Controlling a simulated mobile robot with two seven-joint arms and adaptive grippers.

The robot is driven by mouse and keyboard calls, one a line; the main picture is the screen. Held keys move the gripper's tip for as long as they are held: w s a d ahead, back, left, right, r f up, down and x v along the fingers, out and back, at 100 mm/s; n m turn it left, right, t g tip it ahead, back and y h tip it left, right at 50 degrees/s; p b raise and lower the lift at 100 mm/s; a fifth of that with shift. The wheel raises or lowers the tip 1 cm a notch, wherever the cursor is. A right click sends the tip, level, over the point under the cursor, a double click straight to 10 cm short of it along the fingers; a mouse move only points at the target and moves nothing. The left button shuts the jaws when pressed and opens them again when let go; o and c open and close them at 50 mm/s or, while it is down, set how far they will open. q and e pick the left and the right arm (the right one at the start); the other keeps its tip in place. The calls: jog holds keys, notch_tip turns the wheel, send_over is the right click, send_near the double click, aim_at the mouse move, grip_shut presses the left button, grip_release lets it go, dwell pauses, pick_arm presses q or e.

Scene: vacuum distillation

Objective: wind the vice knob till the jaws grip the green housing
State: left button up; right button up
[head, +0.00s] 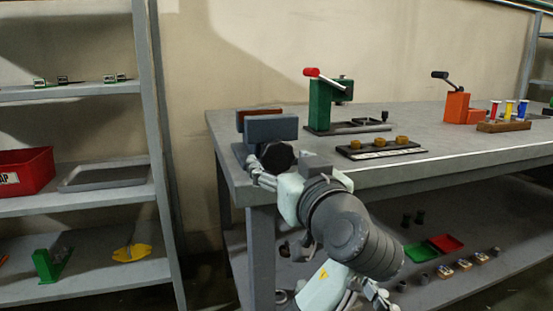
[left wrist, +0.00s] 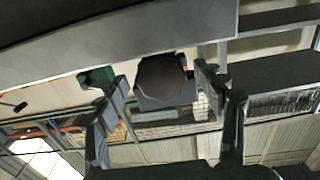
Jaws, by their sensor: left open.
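The vice stands at the left end of the workbench, with a blue-grey front jaw (head: 270,128) and a reddish-brown piece (head: 260,112) behind it. Its dark, faceted round knob (head: 278,156) faces the front; it also shows in the left wrist view (left wrist: 160,78). My left gripper (head: 262,172) is at the knob. In the left wrist view my left gripper (left wrist: 158,92) is open, one finger to each side of the knob; contact cannot be told. I cannot make out a green housing between the jaws. A pale metallic part at the bottom edge may be my right gripper (head: 376,297).
A green press (head: 320,104) with a red handle stands right of the vice. A dark block with brass-coloured pieces (head: 380,150) lies near the front edge. An orange press (head: 456,107) stands farther right. Shelves with a red bin (head: 25,172) are at the left.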

pick_arm(q)
jog(key=shift+x, duration=1.1)
jog(key=shift+c, duration=0.2)
jog(key=c, duration=1.1)
jog(key=shift+m+p, duration=1.1)
jog(key=shift+p, duration=0.05)
jog(key=shift+m+p, duration=0.9)
jog(key=shift+m, duration=0.1)
pick_arm(e)
jog(key=s+d+f+g+h, duration=0.1)
jog(key=d+f+g+h, duration=0.2)
jog(key=f, duration=0.6)
jog(key=s+d+f+g+h, duration=0.2)
jog(key=d+f+g, duration=0.4)
jog(key=f, duration=0.3)
jog(key=shift+d+m+g+h, duration=0.35)
jog(key=shift+d+h, duration=0.25)
jog(key=shift+d, duration=0.3)
